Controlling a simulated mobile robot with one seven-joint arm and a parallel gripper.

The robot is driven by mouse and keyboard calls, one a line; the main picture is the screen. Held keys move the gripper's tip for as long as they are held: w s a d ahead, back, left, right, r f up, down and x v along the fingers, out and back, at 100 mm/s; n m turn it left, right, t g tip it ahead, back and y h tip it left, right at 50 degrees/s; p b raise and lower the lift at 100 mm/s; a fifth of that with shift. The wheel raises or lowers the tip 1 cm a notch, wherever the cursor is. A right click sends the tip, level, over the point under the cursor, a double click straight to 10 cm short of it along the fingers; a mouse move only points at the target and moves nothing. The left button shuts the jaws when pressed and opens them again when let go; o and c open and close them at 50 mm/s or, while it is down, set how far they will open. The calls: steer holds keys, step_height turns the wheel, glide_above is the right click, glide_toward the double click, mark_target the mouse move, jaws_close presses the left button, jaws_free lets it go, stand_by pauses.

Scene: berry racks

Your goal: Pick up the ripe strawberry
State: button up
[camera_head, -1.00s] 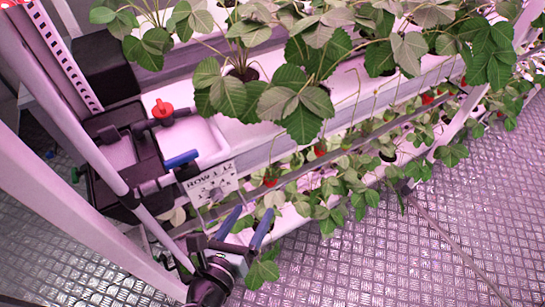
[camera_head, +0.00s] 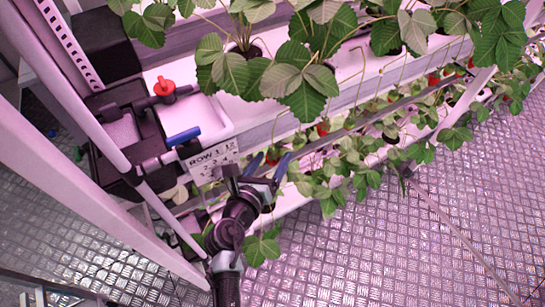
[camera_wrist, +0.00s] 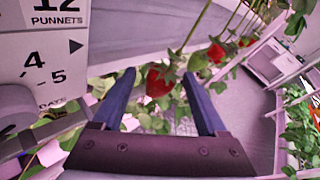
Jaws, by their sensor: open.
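My gripper (camera_head: 268,165) is open, with blue fingers, beside the lower rack near the row sign. In the wrist view my gripper (camera_wrist: 158,88) has a red strawberry (camera_wrist: 159,82) showing between its two fingers, hanging from a stem; I cannot tell how deep between them it sits. A second red strawberry (camera_wrist: 215,52) hangs beyond it to the right, and another (camera_wrist: 246,41) further on. In the head view a red strawberry (camera_head: 322,128) hangs below the rail, and one (camera_head: 271,158) shows partly behind my fingers.
A white row sign (camera_head: 210,161) stands close to the left of my gripper; it fills the left of the wrist view (camera_wrist: 40,50). A rail and pipes with red and blue valve handles (camera_head: 183,137) are at the left. Leaves crowd the racks. The metal floor at right is clear.

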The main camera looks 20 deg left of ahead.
steer(key=shift+w+f, duration=0.15)
steer(key=shift+w, duration=0.4)
steer(key=c, duration=0.8)
steer(key=shift+c, duration=0.2)
steer(key=shift+r, duration=0.4)
steer(key=s+d+p, duration=0.1)
steer(key=s+d, duration=1)
steer(key=d, duration=0.3)
steer(key=shift+s+d+f, duration=0.1)
steer(key=shift+d, duration=0.1)
